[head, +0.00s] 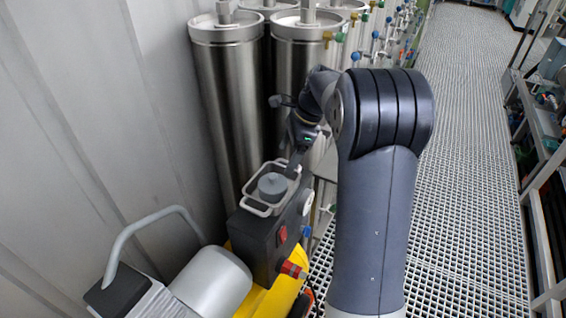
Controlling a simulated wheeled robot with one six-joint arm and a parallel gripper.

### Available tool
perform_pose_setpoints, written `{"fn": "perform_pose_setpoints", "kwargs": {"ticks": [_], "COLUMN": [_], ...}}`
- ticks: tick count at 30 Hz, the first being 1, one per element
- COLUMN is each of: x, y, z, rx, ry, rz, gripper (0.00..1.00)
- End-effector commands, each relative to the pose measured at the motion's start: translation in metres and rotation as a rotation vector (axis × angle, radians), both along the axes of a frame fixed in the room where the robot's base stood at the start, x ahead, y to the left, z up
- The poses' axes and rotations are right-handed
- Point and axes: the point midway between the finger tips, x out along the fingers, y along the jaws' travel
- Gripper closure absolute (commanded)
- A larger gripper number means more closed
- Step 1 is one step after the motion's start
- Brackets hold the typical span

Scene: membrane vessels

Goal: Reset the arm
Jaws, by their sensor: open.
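My arm rises from the bottom of the head view, bends at a large dark joint and reaches down to the left behind it. My gripper (293,168) is small in view and points down. It is at the back right edge of the light frame handle (257,209) on top of a dark control box (262,243). I cannot tell whether it touches the handle. The jaws are open, and nothing is seen held in them. A round grey cap (272,186) stands inside the frame handle, just left of and below my gripper.
Tall steel membrane vessels (228,100) stand close behind my gripper. A grey wall (90,110) is on the left. A silver motor (212,283) and a yellow part (268,300) are at the bottom. The grated walkway (465,170) on the right is clear, with equipment racks (545,125) beyond.

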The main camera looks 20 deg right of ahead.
Motion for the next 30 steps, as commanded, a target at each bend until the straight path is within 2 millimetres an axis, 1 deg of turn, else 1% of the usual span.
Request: {"fn": "perform_pose_setpoints", "kwargs": {"ticks": [10,14,17,20,30], "x": [0.0,0.0,0.0,0.001,0.004], "y": [-0.001,0.001,0.006,0.012,0.038], "z": [0.002,-0.003,-0.013,-0.029,-0.092], "rx": [0.0,0.0,0.0,0.001,0.001], "ry": [0.0,0.002,0.004,0.005,0.005], "rz": [0.0,0.001,0.002,0.002,0.002], "gripper": [0.16,0.16,0.16,0.16,0.16]}}
